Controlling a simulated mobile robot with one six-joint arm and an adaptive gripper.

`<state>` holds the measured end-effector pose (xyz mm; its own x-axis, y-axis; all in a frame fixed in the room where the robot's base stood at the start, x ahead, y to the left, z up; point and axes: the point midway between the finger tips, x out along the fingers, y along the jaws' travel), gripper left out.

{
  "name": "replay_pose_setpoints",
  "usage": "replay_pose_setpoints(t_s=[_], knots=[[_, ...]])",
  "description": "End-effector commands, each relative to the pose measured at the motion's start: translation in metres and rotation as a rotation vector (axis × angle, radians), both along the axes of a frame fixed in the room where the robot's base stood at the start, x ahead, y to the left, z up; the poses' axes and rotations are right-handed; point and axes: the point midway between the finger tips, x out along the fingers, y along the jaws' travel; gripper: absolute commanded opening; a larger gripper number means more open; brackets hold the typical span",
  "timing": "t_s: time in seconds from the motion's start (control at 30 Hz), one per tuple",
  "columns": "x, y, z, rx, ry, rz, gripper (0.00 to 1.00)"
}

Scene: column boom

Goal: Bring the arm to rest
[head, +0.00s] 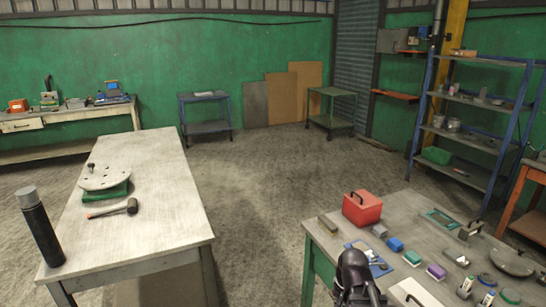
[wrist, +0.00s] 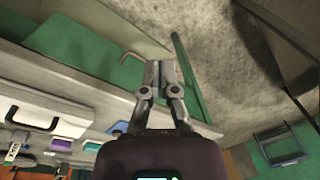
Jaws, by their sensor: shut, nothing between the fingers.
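My gripper (wrist: 160,68) shows in the middle of the wrist view. Its two grey fingers are together with nothing between them. In the wrist view the fingers stand out past a workbench edge, with the floor beyond. In the head view a dark part of my arm rises at the bottom edge, in front of the right workbench (head: 320,237); the fingers cannot be made out there.
The right bench carries a red toolbox (head: 362,210), a blue block (head: 394,244), a purple block (head: 436,271) and several small tools. The left bench (head: 160,205) holds a dark bottle (head: 40,228) and a mallet (head: 112,209). Open floor (head: 260,180) lies between the benches.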

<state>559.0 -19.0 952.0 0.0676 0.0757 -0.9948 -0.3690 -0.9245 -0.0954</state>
Motion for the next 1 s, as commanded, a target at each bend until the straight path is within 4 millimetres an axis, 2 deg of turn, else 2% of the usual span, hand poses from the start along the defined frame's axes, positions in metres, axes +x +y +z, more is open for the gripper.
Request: replay_pose_setpoints(t_s=[0.1,0.33,1.0], knots=[[-0.011,0.010,-0.001,-0.043,0.022,0.173,0.00],[-0.020,0.018,-0.001,-0.085,0.050,0.361,0.00],[-0.021,0.019,-0.001,-0.089,0.053,0.382,0.00]])
